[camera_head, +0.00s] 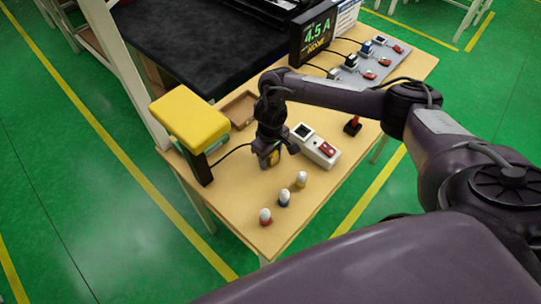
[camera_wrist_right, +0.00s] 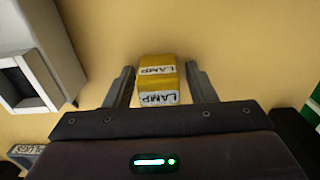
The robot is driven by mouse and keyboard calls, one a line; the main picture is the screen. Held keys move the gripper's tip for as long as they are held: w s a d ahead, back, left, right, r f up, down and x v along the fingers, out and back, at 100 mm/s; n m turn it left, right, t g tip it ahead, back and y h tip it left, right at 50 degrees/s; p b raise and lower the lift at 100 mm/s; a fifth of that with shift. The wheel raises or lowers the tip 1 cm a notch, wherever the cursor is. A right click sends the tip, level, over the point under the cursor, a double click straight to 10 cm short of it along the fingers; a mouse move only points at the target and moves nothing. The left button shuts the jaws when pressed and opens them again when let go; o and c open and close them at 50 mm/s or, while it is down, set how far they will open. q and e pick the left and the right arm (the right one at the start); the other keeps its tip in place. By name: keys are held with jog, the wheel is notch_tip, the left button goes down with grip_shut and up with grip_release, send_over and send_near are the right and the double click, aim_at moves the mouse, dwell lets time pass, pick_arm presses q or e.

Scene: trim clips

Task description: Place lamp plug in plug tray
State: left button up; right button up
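The yellow lamp plug (camera_wrist_right: 158,78), marked LAMP, lies between the two fingers of my right gripper (camera_wrist_right: 160,82) in the right wrist view. Narrow gaps show on both sides of it, so the fingers look open around it. In the head view my right gripper (camera_head: 270,158) points down at the table, with a bit of the yellow plug (camera_head: 274,157) showing. A black cable runs from the yellow lamp (camera_head: 190,116) to the plug. A shallow brown tray (camera_head: 238,107), likely the plug tray, sits behind the gripper, partly hidden. My left gripper is not in view.
A white socket box (camera_head: 318,150) with a red switch stands right of the gripper. A grey PLUGS label (camera_wrist_right: 27,150) shows in the wrist view.

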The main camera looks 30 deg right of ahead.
jog(key=c, duration=0.7)
jog(key=shift+c, duration=0.8)
